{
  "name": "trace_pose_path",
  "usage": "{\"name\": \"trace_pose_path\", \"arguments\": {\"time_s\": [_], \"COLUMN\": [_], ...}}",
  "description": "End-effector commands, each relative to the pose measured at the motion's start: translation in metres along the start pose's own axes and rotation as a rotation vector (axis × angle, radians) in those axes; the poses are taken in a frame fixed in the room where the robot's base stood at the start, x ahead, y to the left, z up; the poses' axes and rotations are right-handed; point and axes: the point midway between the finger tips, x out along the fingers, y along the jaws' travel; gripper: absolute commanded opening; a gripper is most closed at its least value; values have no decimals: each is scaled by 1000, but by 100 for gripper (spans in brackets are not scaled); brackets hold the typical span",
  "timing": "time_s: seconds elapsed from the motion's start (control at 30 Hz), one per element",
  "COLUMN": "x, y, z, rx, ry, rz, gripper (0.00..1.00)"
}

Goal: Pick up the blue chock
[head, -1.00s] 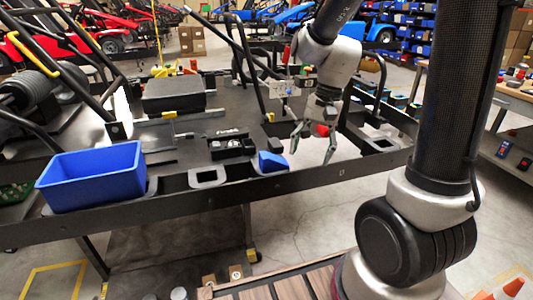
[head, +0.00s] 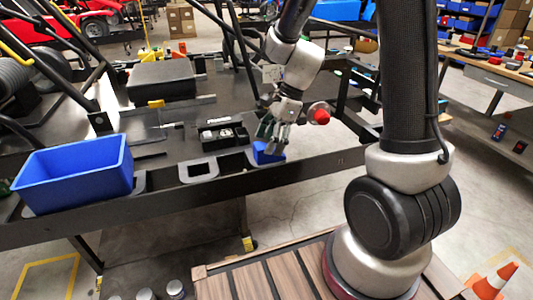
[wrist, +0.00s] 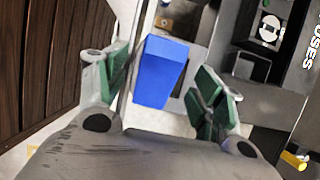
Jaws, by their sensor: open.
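The blue chock (head: 266,152) sits on the front edge of the dark kart stand, right of the middle in the head view. In the wrist view the blue chock (wrist: 160,71) lies between the two green-padded fingers, with a gap on each side. My gripper (head: 271,142) is open and close at the chock in the head view, its fingers partly covering it. In the wrist view my gripper (wrist: 165,92) holds nothing. I cannot tell how far below the fingertips the chock is.
A blue bin (head: 75,172) stands at the left end of the stand. A black tray with small parts (head: 222,136) is just left of the chock. A square-holed plate (head: 198,170) lies on the front rail. A black box (head: 162,80) stands farther back.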

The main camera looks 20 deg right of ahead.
Motion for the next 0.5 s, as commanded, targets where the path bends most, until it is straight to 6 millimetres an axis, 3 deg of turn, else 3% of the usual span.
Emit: {"name": "trace_pose_path", "arguments": {"time_s": [0.2,0.43,0.5], "x": [28,29,29], "y": [1,0,0], "z": [0,0,0], "rx": [0,-2,-1], "ry": [0,0,0], "rz": [2,0,0], "gripper": [68,68,57]}}
